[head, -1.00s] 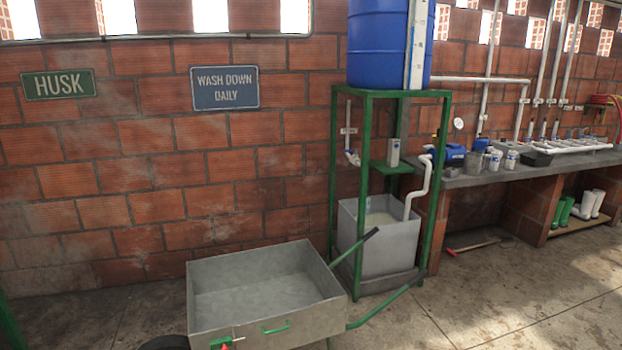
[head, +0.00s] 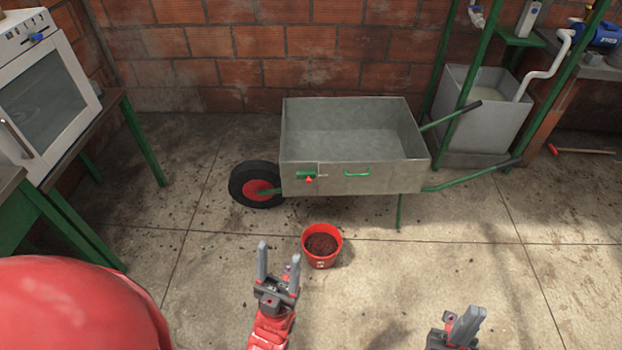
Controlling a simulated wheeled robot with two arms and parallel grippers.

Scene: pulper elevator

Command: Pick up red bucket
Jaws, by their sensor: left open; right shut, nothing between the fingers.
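The red bucket (head: 322,262) stands upright on the concrete floor in the head view, just in front of the wheelbarrow. It holds dark brown material, and a small pale label shows on its front. My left gripper (head: 278,263) is open and empty, to the left of the bucket and apart from it in the picture. My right gripper (head: 467,325) is at the bottom edge, right of the bucket and well apart from it; it is shut with nothing in it. I cannot make out a handle on the bucket.
A grey metal wheelbarrow (head: 355,178) with a black wheel (head: 256,185) and green handles stands right behind the bucket. A green-legged table with a white oven-like machine (head: 45,92) is at the left. A grey tank (head: 480,110) is back right. Floor around the bucket is clear.

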